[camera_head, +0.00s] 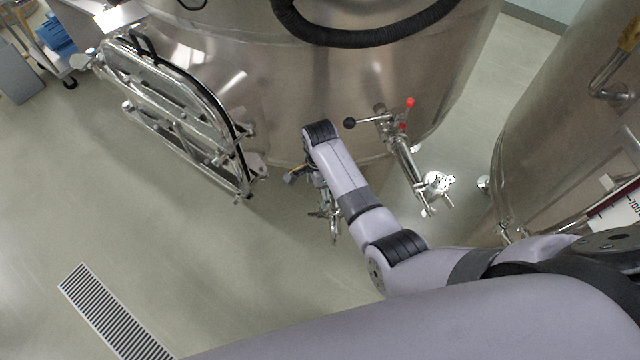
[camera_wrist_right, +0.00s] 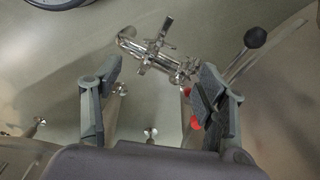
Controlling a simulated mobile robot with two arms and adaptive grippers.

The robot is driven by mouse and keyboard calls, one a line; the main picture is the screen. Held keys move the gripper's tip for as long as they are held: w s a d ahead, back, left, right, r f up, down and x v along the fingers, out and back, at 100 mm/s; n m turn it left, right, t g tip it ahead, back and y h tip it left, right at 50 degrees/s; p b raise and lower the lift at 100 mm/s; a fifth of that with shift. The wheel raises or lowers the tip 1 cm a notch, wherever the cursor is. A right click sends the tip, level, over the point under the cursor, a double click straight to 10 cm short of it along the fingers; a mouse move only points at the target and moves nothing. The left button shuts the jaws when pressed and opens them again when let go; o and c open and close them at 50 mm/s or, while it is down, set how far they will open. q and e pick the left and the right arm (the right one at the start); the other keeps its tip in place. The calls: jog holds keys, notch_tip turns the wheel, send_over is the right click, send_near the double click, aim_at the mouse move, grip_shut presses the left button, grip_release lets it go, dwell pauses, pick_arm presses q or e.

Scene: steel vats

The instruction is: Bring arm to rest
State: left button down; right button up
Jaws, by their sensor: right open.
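My right arm (camera_head: 345,175) reaches in from the right in the head view, bent down in front of a steel vat. Its gripper is mostly hidden behind its wrist there. In the right wrist view my right gripper (camera_wrist_right: 160,72) is open, its two fingers well apart with nothing held. A steel valve (camera_head: 402,160) with a black ball lever and red knobs stands to the right of the arm. In the wrist view this valve (camera_wrist_right: 150,55) lies beyond the fingertips, partly behind the right finger. My left gripper is not in view.
The large vat (camera_head: 270,90) carries a black hose (camera_head: 350,35) and an open hatch door (camera_head: 175,100) at left. A second vat (camera_head: 560,130) stands at right. A floor drain grate (camera_head: 110,310) is at lower left.

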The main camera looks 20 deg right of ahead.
notch_tip(320, 180, up, 2)
dwell(0.7)
